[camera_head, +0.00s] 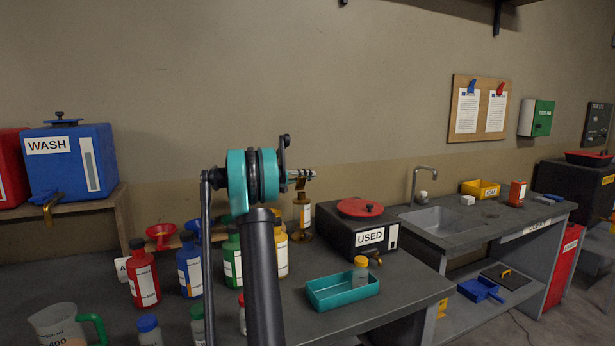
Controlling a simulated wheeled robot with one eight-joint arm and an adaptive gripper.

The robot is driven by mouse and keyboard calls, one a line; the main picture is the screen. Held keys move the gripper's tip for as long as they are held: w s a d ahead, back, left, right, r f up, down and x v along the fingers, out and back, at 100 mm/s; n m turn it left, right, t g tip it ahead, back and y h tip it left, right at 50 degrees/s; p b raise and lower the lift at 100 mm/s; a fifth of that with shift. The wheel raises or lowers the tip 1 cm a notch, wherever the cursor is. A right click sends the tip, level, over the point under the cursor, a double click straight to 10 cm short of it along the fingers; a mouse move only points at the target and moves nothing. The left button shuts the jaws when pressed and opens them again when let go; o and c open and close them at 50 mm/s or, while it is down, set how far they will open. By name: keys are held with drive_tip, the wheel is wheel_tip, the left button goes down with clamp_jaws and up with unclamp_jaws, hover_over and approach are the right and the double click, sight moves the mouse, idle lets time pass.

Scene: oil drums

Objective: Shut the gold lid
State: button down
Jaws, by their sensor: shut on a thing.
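A gold can (302,214) with a white label stands on the bench behind my arm, left of the black USED box. A small gold lid (300,184) shows above its top, just under my gripper (308,174). The lid looks raised, but its exact angle is too small to tell. My gripper is shut on the gold lid. My teal and black wrist hides most of the grip from this side.
Red (143,274), blue (190,266), green (232,262) and yellow (281,250) bottles crowd left of the can. The USED box (337,233) is close on its right. A teal tray (325,296) holding a small yellow-capped jar (360,273) lies in front.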

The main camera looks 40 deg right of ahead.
drive_tip(key=s+a+f+m, duration=0.1)
drive_tip(key=s+f+m, duration=0.3)
drive_tip(key=m, duration=0.8)
drive_tip(key=shift+s, duration=0.25)
drive_tip(key=shift+a+f+m, duration=0.1)
drive_tip(key=shift+f+m, duration=0.05)
drive_tip(key=shift+m, duration=0.15)
drive_tip(key=c, duration=1.6)
unclamp_jaws()
drive_tip(key=v, duration=1.2)
